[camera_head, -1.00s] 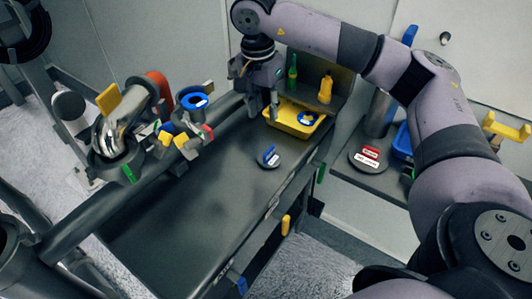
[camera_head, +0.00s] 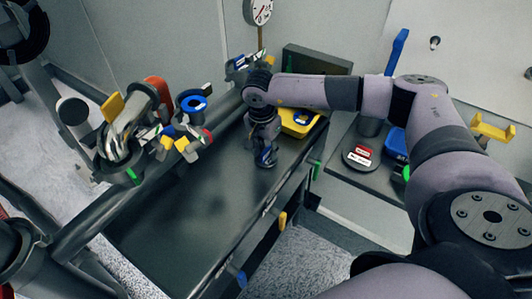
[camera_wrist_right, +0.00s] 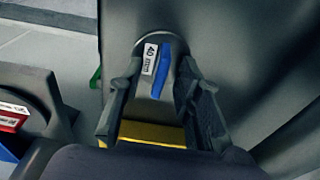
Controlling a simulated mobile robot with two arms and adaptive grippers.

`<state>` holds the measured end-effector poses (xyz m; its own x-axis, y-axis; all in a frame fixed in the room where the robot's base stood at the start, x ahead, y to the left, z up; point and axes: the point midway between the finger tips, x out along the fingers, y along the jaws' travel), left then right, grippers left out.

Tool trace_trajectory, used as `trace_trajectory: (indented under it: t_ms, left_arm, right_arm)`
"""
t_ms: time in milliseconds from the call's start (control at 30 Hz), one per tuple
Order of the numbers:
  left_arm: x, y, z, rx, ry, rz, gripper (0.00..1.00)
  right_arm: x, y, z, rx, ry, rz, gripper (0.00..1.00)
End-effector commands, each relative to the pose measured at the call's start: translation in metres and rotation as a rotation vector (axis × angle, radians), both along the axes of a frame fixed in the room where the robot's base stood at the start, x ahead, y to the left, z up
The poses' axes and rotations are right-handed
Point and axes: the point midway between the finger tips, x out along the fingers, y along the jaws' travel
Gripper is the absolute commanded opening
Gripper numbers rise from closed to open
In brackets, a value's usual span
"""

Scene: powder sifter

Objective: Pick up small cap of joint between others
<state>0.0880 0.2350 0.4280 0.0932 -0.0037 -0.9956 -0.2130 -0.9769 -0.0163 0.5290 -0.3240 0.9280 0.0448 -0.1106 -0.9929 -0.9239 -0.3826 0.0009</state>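The small round grey cap (camera_wrist_right: 148,42) has a blue handle and a "40 mm" label. In the right wrist view it lies between and just beyond the fingertips of my right gripper (camera_wrist_right: 160,88), whose fingers stand apart on either side of the blue handle. In the head view my right gripper (camera_head: 266,158) points down over the cap on the dark table, and only some blue of the handle (camera_head: 268,154) shows. I cannot tell whether the fingers touch the cap. My left gripper is not in view.
A yellow tray (camera_head: 300,127) sits behind my right gripper. A larger cap (camera_head: 352,162) with a red label is on a side surface at right, beside a blue container (camera_head: 397,144). Pipe fittings with coloured clamps (camera_head: 122,145) stand at left. The table's near part (camera_head: 180,235) is clear.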

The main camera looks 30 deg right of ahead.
Motion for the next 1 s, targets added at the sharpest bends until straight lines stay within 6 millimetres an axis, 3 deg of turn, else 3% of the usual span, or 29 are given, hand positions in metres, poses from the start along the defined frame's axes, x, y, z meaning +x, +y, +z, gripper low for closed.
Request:
trace_trajectory:
  t_ms: [267,767,1000]
  left_arm:
    - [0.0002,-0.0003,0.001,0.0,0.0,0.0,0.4]
    - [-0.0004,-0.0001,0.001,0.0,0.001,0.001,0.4]
    - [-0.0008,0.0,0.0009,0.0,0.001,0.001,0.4]
  right_arm:
    - [0.0007,-0.0006,-0.0058,-0.001,-0.001,0.0,0.32]
    - [0.0005,-0.0006,-0.0053,-0.001,-0.001,0.0,0.0]
    - [0.0006,-0.0006,-0.0051,0.0,-0.001,-0.001,0.0]
